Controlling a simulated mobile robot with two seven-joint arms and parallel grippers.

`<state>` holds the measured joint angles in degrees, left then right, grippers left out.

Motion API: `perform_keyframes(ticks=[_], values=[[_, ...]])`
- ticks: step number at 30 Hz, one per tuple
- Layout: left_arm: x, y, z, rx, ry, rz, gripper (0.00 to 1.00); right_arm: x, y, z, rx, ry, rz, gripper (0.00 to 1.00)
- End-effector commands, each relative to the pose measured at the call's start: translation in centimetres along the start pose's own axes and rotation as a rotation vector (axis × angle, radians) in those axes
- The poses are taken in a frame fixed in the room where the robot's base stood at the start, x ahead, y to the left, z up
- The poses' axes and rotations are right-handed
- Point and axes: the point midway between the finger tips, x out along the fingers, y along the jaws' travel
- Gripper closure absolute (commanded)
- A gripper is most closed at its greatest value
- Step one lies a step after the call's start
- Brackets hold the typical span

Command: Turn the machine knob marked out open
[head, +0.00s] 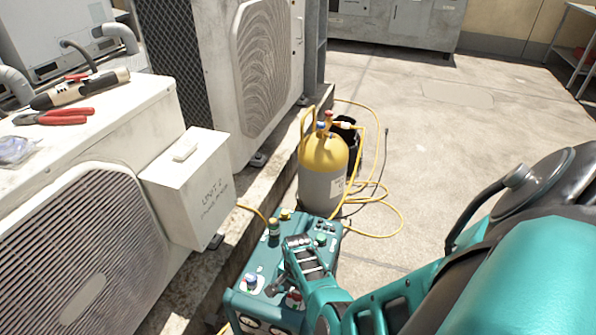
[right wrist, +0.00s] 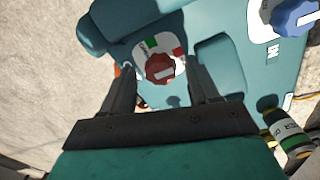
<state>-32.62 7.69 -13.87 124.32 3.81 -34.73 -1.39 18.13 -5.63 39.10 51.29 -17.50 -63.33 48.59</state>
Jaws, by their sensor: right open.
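The teal machine (head: 262,299) stands on the ground below the condenser ledge. Its red knob (head: 293,299) shows near my right gripper (head: 283,289) in the head view. My right gripper (right wrist: 162,72) is open, one finger on each side of the red knob; contact cannot be told. A blue knob (right wrist: 292,14) marked IN is at the upper right. My left gripper is out of view.
A yellow and grey cylinder (head: 323,170) with yellow hoses stands behind the machine. A white box (head: 187,188) is fixed to the left condenser, near the machine. Red pliers (head: 55,117) lie on that condenser. The concrete floor (head: 450,130) at the right is mostly clear.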

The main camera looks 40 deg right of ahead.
Motion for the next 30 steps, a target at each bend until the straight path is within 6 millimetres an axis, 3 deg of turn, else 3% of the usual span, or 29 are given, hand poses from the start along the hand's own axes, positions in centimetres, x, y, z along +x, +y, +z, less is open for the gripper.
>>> perform_keyframes(ticks=[9, 27, 30], values=[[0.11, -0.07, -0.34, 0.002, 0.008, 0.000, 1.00, 0.12, 0.01, 0.02, 0.000, 0.000, 0.000, 0.40], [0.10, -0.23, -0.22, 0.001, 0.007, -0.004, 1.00, 0.13, 0.01, 0.01, 0.000, 0.000, 0.000, 0.96], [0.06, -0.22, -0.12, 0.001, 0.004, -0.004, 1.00, 0.12, 0.02, 0.01, -0.002, 0.000, 0.001, 0.96]])
